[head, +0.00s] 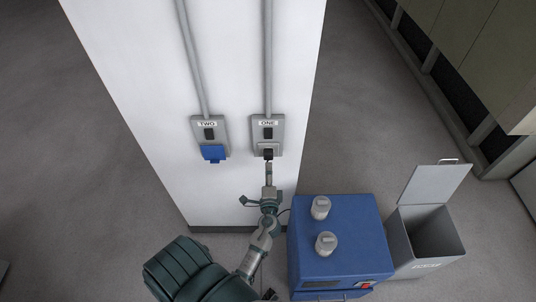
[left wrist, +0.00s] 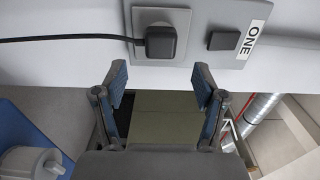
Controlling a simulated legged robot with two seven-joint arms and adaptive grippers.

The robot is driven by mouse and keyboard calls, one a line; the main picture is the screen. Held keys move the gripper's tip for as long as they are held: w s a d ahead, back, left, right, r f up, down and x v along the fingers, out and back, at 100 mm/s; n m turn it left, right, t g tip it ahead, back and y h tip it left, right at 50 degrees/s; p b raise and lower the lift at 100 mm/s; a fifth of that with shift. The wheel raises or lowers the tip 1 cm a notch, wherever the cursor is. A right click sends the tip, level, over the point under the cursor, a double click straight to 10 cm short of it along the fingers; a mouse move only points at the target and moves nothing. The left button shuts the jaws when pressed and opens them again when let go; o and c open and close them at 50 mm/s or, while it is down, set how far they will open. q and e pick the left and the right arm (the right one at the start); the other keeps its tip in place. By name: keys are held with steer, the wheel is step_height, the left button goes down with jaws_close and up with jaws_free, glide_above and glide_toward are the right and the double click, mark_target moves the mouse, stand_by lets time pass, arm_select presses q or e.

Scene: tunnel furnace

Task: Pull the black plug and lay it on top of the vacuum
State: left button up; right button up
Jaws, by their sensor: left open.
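The black plug (head: 268,153) sits in the lower socket of the outlet marked ONE on the white pillar. In the left wrist view the plug (left wrist: 160,42) has a black cable running off to the left. My left gripper (left wrist: 160,76) is open and empty, its two fingers spread just short of the plug, one to each side of its line. In the head view the left gripper (head: 268,174) is just below the outlet and partly hides the plug. The blue vacuum (head: 340,262) stands on the floor right of my left arm, with two pale caps on its top. My right gripper is out of view.
A second outlet marked TWO, with a blue cover (head: 213,153), is to the left on the pillar (head: 200,60). A grey bin (head: 425,240) with its lid raised stands right of the vacuum. The vacuum's top has bare room around the caps (head: 320,208).

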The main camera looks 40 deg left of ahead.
mark_target(269, 159)
arm_select(q)
steer(key=x, duration=0.6)
steer(key=shift+x, duration=0.85)
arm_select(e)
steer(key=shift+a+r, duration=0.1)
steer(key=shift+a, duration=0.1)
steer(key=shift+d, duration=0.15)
arm_select(q)
steer(key=shift+f+b, duration=0.4)
steer(key=shift+b, duration=0.05)
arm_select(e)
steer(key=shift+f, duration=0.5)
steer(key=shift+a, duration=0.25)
arm_select(q)
steer(key=shift+f, duration=0.15)
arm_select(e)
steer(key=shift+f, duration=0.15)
